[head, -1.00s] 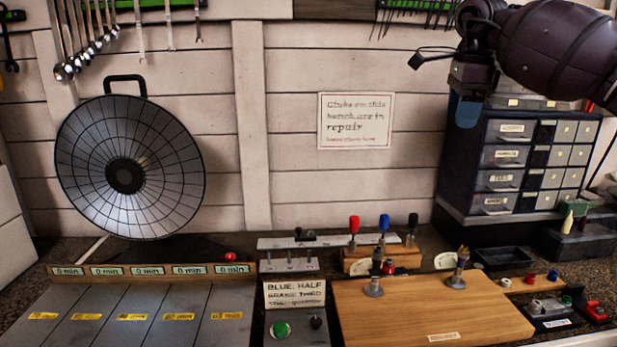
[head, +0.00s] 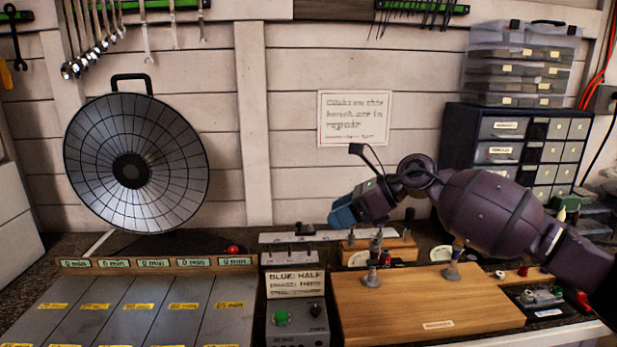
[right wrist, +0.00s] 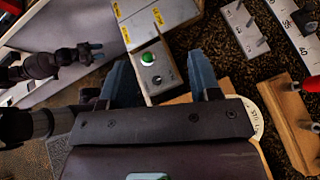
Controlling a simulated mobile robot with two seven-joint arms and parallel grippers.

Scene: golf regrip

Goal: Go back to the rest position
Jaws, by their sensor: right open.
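My right gripper (head: 345,213) is in the air over the back of the bench in the head view, its blue fingers pointing left. In the right wrist view the two fingers of my right gripper (right wrist: 157,68) stand wide apart with nothing between them. The control box with the green button (right wrist: 149,59) shows beyond the fingers there, not touched. My left arm (right wrist: 58,66) seems to show small and dark at the left of the right wrist view; its jaws are too small to judge. The head view does not show it.
A wooden board (head: 425,300) with metal clamps (head: 372,272) lies below my right arm. A round reflector heater (head: 135,165) stands left, behind grey lanes (head: 135,310). A drawer cabinet (head: 505,150) stands behind my right arm. Screwdriver-like tools stand in a wooden rack (head: 395,247).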

